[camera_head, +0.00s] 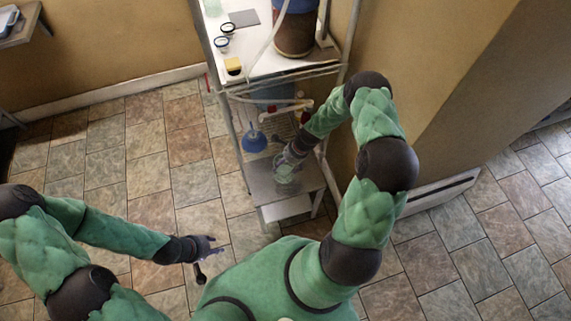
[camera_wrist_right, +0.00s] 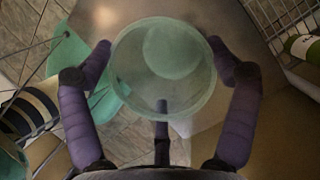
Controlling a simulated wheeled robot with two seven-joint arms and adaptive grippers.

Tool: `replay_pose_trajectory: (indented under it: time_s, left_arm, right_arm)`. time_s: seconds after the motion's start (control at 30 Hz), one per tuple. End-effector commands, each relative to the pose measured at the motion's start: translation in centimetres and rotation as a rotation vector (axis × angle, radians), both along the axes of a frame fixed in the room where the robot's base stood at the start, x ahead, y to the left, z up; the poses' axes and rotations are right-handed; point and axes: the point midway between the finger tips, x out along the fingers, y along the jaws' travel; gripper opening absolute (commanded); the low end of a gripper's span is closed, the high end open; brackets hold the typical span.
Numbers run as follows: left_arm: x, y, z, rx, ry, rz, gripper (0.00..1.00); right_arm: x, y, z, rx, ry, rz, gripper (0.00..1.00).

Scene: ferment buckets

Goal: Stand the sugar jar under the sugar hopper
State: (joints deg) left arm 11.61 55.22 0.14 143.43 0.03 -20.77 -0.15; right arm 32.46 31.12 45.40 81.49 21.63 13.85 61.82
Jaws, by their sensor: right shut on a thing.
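The clear, greenish jar (camera_wrist_right: 163,70) is between the fingers of my right gripper (camera_wrist_right: 165,62) in the right wrist view. I look into its round mouth, with a finger on each side and a third finger below. In the head view my right gripper (camera_head: 289,160) is low over the grey metal shelf of the rack, with the jar (camera_head: 284,174) just under it. I cannot tell if the jar touches the shelf. I cannot tell which thing is the sugar hopper. My left gripper (camera_head: 210,247) is empty, fingers spread, over the floor.
A blue round vessel (camera_head: 254,142) is left of my right gripper. A pale tube hangs down. A wall stands close right; tiled floor is free left.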

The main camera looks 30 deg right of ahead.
Motion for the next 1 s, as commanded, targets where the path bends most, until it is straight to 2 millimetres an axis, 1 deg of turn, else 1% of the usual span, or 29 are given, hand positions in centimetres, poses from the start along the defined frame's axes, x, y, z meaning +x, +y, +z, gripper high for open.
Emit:
replay_pose_trajectory:
  time_s: [0.07, 0.1, 0.13, 0.17, 0.5, 0.63, 0.77, 1.0]
  left_arm:
    - [0.0, 0.0, -0.1, 0.000, 0.000, 0.000, 0.40]
    - [0.0, 0.0, -0.2, 0.000, 0.000, 0.000, 0.40]
    - [0.0, 0.0, -0.1, 0.000, 0.000, 0.000, 0.40]
    - [0.0, 0.0, -0.1, 0.000, 0.000, 0.000, 0.40]
    - [0.0, 0.0, -0.1, 0.000, 0.000, 0.000, 0.40]
    - [0.0, 0.0, 0.3, 0.000, 0.000, 0.000, 0.40]
    - [0.0, 0.0, 1.2, 0.000, 0.000, 0.000, 0.40]
    - [0.0, 0.0, 3.1, 0.000, 0.000, 0.000, 0.40]
  right_arm:
    - [0.0, 0.0, -0.1, 0.000, 0.000, 0.000, 0.29]
    - [0.0, 0.0, -0.2, 0.000, 0.000, 0.000, 0.90]
    - [0.0, 0.0, -0.2, 0.000, 0.000, 0.000, 0.99]
    - [0.0, 0.0, -0.2, 0.000, 0.000, 0.000, 1.00]
    - [0.0, 0.0, -0.1, 0.000, 0.000, 0.000, 1.00]
    - [-0.1, -0.1, 0.6, 0.000, 0.000, 0.000, 1.00]
    - [-0.4, -0.8, 2.5, -0.001, -0.001, -0.002, 1.00]
    - [-1.3, -2.4, 7.1, -0.001, -0.001, -0.002, 1.00]
